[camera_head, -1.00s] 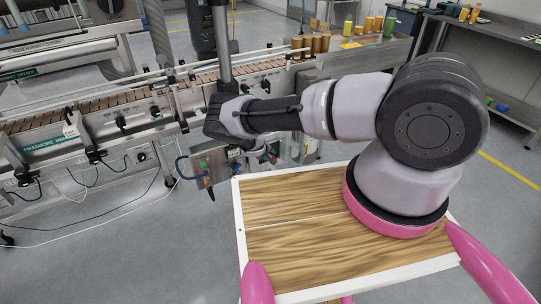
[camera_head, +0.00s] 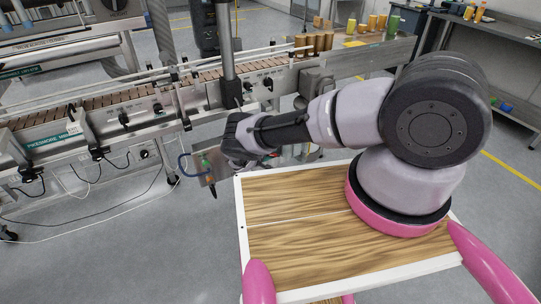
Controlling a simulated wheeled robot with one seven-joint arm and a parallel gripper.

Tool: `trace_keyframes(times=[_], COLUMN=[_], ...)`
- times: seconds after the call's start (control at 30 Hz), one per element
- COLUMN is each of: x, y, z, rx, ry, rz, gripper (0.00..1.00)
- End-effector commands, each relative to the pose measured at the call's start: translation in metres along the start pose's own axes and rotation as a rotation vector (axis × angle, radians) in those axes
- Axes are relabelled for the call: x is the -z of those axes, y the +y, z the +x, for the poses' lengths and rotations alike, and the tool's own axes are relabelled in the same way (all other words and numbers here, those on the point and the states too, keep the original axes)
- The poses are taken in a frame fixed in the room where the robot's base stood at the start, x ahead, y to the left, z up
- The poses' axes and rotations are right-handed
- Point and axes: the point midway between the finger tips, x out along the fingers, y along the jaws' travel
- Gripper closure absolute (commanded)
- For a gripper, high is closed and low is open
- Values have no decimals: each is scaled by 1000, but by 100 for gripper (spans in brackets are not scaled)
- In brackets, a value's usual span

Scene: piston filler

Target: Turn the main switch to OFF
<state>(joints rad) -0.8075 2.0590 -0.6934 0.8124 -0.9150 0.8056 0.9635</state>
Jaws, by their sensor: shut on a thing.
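A grey control box (camera_head: 207,166) with a green button hangs at the front of the conveyor, just left of the wooden platform's corner. My arm reaches left from its base on the platform. My gripper (camera_head: 241,163) is at the right part of this box, mostly hidden by my own wrist. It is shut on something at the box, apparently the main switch. The switch itself is hidden behind my wrist and gripper, so its position cannot be read.
The conveyor (camera_head: 100,115) runs behind the box, with rails and knobs along its side. My wooden platform (camera_head: 300,215) is in front. Loose cables lie on the floor at left. Amber and green bottles (camera_head: 370,24) stand at the back.

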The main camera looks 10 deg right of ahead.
Motion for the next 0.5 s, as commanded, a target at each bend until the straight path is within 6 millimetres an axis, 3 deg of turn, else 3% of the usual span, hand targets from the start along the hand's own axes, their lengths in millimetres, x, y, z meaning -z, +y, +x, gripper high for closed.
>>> trace_keyframes(times=[0.37, 0.4, 0.47, 0.5], x=[-1, -1, -2, -1], y=[-1, -1, -1, -1], z=[0, 0, 0, 0], rx=[-2, -2, -2, -2], ry=[-2, -2, -2, -2], rz=[-3, -3, -3, -3], gripper=[100, 51, 29, 25])
